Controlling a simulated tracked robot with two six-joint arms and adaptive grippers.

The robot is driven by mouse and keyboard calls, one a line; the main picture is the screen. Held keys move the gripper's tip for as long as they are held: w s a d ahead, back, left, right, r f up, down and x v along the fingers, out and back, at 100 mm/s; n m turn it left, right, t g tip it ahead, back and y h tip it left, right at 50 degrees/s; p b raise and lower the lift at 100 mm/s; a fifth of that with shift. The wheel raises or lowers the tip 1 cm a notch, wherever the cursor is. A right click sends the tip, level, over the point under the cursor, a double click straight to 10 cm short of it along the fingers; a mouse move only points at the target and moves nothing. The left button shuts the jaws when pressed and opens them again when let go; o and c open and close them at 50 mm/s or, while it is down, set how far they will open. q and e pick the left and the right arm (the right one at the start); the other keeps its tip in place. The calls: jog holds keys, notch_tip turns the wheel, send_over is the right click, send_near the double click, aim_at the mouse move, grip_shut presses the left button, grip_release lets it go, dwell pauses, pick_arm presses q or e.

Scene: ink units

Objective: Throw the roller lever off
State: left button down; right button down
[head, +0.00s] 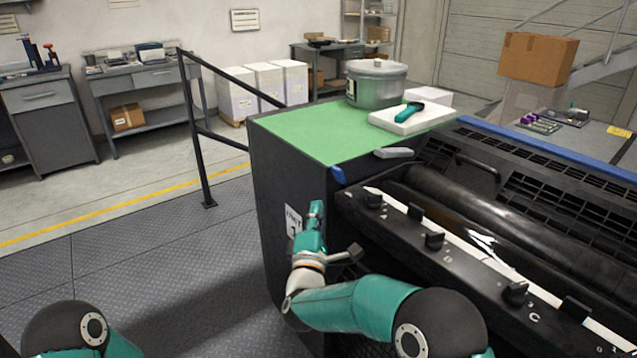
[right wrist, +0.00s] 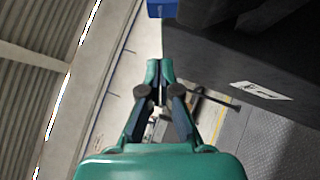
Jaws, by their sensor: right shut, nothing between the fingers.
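A short dark lever with a grey rounded end (head: 347,253) sticks out at the near side of the black machine, just right of my right gripper. A pale grey handle (head: 394,153) lies at the machine's top edge; I cannot tell for certain which of the two is the roller lever. My right gripper (head: 316,212) is upright in front of the machine's end panel, fingers together and empty, below the blue corner piece (head: 338,175). The right wrist view shows its closed fingertips (right wrist: 154,70) apart from the machine. My left gripper is out of view; only part of that arm shows.
The machine's long black roller (head: 440,195) and knobbed front bar extend right. A green mat (head: 310,132) holds a metal pot (head: 376,85) and a white block with a teal tool. A dark railing (head: 203,165) stands left; the floor between is clear.

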aim_at(343, 188)
jog(key=w+d+r, duration=0.1)
jog(key=w, duration=0.1)
jog(key=w+d+r+p, duration=0.1)
jog(key=w, duration=0.1)
jog(key=w+d, duration=0.1)
jog(key=w, duration=0.2)
jog(key=shift+d+r, duration=0.3)
jog(key=shift+r, duration=0.1)
